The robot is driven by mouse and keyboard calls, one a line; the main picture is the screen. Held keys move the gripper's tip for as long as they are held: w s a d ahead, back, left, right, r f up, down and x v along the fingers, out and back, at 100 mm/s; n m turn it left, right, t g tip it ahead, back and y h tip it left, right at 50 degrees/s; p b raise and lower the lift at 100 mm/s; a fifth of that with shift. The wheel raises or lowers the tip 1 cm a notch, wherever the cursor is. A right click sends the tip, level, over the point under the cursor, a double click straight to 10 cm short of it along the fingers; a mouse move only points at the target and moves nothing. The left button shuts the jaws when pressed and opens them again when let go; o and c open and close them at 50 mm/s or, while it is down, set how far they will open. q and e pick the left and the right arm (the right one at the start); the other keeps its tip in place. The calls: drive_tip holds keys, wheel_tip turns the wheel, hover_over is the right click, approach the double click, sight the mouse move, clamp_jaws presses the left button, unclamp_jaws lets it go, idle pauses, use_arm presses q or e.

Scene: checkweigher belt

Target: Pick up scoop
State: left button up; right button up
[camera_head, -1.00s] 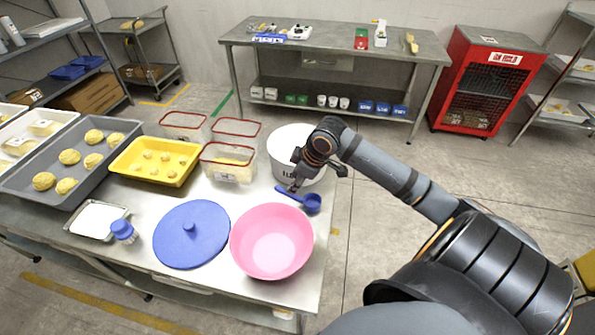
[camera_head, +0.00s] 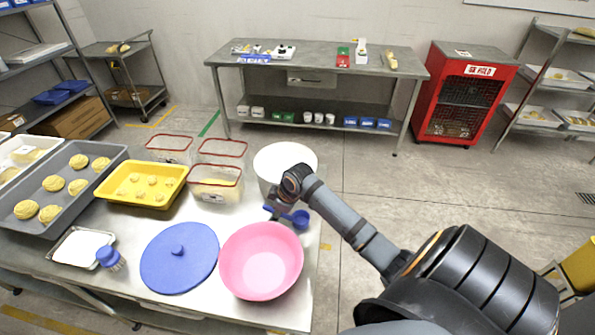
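The blue scoop (camera_head: 300,219) lies at the right edge of the steel table, between the white bucket (camera_head: 284,158) and the pink bowl (camera_head: 262,261). Its handle points left and its cup is on the right. My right gripper (camera_head: 276,213) reaches down at the handle, just in front of the bucket. The fingers overlap the handle in the view, and their small dark tips are partly lost against it, so I cannot tell whether they are shut on it. My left gripper is out of view.
A blue lid (camera_head: 180,257) lies left of the pink bowl. A yellow tray (camera_head: 127,193), clear red-rimmed bins (camera_head: 215,188) and a grey dough tray (camera_head: 85,200) crowd the table's back and left.

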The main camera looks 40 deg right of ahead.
drive_tip(key=shift+s, duration=0.1)
drive_tip(key=shift+c, duration=1.2)
clamp_jaws()
drive_tip(key=shift+r, duration=0.2)
drive_tip(key=shift+r+b, duration=0.3)
drive_tip(key=shift+r, duration=0.05)
drive_tip(key=s+d+r+p, duration=0.2)
drive_tip(key=s+r+p, duration=0.4)
drive_tip(key=p, duration=0.1)
drive_tip(key=s+d+r+p, duration=0.2)
drive_tip(key=s+r+p, duration=0.4)
drive_tip(key=s+p, duration=0.1)
drive_tip(key=shift+d+p, duration=0.3)
drive_tip(key=shift+p, duration=0.35)
